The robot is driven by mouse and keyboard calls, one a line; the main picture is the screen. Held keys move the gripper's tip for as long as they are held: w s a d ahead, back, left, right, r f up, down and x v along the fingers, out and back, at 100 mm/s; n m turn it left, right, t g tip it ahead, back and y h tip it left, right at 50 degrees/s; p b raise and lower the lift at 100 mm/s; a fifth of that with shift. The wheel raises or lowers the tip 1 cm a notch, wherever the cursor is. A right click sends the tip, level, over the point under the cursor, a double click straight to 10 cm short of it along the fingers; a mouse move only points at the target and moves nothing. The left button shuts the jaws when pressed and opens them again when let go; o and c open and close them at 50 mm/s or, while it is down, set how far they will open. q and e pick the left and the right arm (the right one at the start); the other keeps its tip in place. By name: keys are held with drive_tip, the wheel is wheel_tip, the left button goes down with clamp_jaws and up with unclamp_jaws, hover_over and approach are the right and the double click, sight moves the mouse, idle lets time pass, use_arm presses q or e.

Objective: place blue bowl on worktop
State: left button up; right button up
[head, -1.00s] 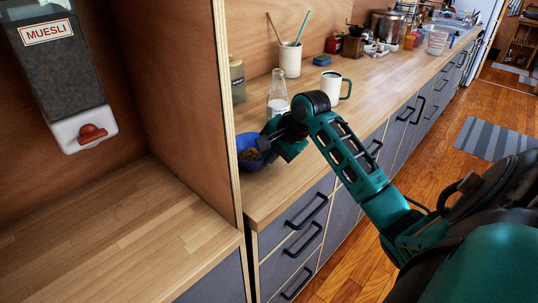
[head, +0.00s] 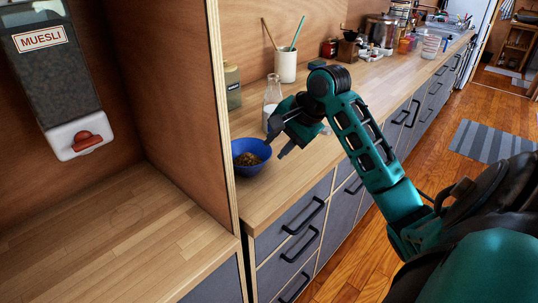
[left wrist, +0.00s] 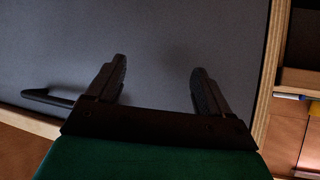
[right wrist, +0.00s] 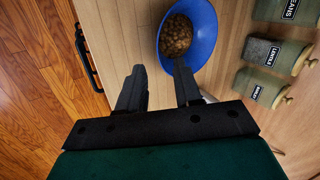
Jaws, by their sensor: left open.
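The blue bowl (head: 252,166), with brown food in it, stands upright on the wooden worktop (head: 285,180), just right of the wooden partition. My right gripper (head: 280,144) is open beside the bowl, on its right side, and holds nothing. In the right wrist view the bowl (right wrist: 200,38) lies beyond the fingertips of the right gripper (right wrist: 162,78); one finger overlaps its near rim in the picture, and I cannot tell whether they touch. My left gripper (left wrist: 158,75) is open and empty in front of a grey panel, seen only in the left wrist view.
A glass bottle (head: 271,100) stands behind the bowl, close to my right gripper. A utensil holder (head: 285,66) and a labelled jar (head: 232,88) are near the wall. The partition (head: 185,90) bounds the bowl's left side. The muesli dispenser (head: 50,70) hangs over a clear counter.

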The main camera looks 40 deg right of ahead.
drive_tip(key=v, duration=0.4)
drive_tip(key=shift+s+r, duration=0.1)
drive_tip(key=shift+r, duration=0.1)
idle(0.3)
